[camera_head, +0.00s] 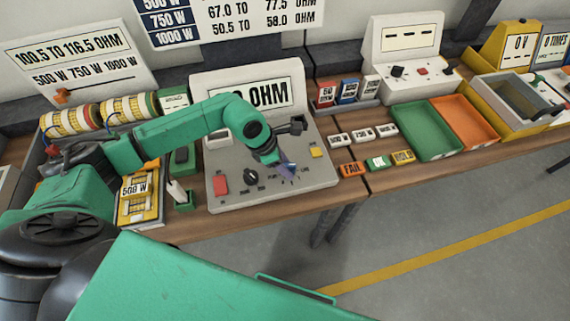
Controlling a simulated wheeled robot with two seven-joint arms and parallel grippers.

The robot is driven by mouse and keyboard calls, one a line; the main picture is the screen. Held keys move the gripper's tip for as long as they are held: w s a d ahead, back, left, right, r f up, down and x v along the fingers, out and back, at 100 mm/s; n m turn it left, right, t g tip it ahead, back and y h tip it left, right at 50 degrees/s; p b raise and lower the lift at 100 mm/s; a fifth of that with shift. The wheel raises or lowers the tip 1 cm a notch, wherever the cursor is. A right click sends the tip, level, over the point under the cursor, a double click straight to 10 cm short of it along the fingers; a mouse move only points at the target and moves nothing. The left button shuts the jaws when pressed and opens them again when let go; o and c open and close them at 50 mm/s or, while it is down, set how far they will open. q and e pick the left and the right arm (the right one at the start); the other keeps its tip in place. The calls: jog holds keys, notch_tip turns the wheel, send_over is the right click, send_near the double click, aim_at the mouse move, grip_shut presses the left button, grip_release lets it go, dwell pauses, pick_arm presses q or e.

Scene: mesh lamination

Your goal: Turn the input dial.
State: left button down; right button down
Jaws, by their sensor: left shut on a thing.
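A grey sloped console (222,197) stands on the bench in the middle, with a display reading partly "OHM" (268,95) at its back. My left gripper (287,171) reaches down onto the right part of its panel. It is shut on a dial there, with tick marks showing around it; the dial itself is mostly hidden by the fingers. A black knob (250,177) sits left of the gripper, apart from it. No labels are readable by the dial or the knob. My right gripper is not in view.
A red button (221,184) and a yellow button (317,151) are on the console panel. Tags such as FAIL (351,169) lie to the right. Green (427,128) and orange (465,120) trays stand farther right. Wound coils (72,121) and a "500 W" unit (138,192) are at left.

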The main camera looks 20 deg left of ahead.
pick_arm(q)
jog(key=shift+f+m+b, duration=0.15)
jog(key=shift+m+b, duration=0.15)
jog(key=shift+b, duration=0.35)
jog(key=m+b, duration=0.1)
jog(key=b, duration=0.1)
jog(key=m+g+b, duration=0.1)
jog(key=m+b, duration=0.3)
jog(key=b, duration=0.1)
jog(key=shift+w+g+h, duration=0.25)
jog(key=shift+g+h, duration=0.15)
jog(key=shift+r+m+g+b, duration=0.2)
jog(key=shift+m+g+b, duration=0.3)
jog(key=shift+m+b, duration=0.6)
jog(key=shift+c, duration=1.5)
grip_release()
jog(key=shift+a, duration=0.1)
jog(key=shift+w+r, duration=0.1)
jog(key=shift+a+r, duration=0.2)
jog(key=shift+r, duration=0.15)
jog(key=b+v, duration=0.2)
jog(key=v, duration=1.1)
jog(key=shift+r, duration=0.35)
